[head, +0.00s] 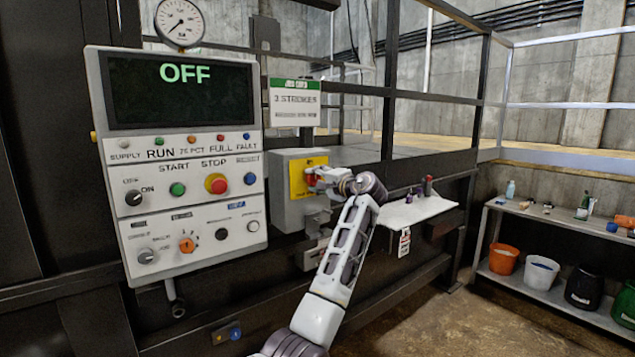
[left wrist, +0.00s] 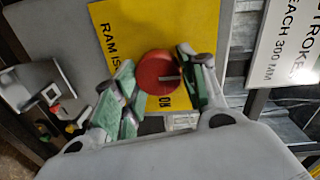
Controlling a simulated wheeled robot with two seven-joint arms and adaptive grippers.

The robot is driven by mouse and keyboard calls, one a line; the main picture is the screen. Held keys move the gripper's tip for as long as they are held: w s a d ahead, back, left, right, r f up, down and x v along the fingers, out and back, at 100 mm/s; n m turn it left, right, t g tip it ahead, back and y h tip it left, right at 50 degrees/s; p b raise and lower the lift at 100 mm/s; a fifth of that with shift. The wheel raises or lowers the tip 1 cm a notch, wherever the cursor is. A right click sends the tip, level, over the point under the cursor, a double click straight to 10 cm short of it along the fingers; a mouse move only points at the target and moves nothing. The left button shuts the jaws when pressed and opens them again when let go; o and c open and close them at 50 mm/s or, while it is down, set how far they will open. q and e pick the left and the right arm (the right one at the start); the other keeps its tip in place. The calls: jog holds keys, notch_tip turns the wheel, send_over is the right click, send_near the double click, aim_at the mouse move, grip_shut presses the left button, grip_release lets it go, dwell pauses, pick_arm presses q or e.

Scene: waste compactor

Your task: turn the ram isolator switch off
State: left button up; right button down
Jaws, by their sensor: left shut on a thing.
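The ram isolator switch is a round red knob (head: 311,179) on a yellow plate (head: 299,187) fixed to a grey box (head: 287,213), right of the control panel. My left gripper (head: 317,178) reaches the knob from the right and partly hides it. In the left wrist view, the red knob (left wrist: 157,68) sits between the green-padded fingers of my left gripper (left wrist: 154,82), which are shut on it. A pale line on the knob points right in that view. The plate reads "RAM IS…"; its lower lettering is partly hidden. My right gripper is not in view.
The control panel (head: 181,150) with a display reading OFF stands left of the switch box. A white sign (head: 295,102) hangs above the box. A small white shelf (head: 418,211) juts out right of my arm. A bench (head: 545,219) with buckets stands far right.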

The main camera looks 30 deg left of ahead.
pick_arm(q)
jog(key=shift+f, duration=0.15)
jog(key=o, duration=1)
jog(key=shift+v, duration=6)
jog(key=shift+w+n, duration=0.1)
jog(key=shift+n, duration=0.2)
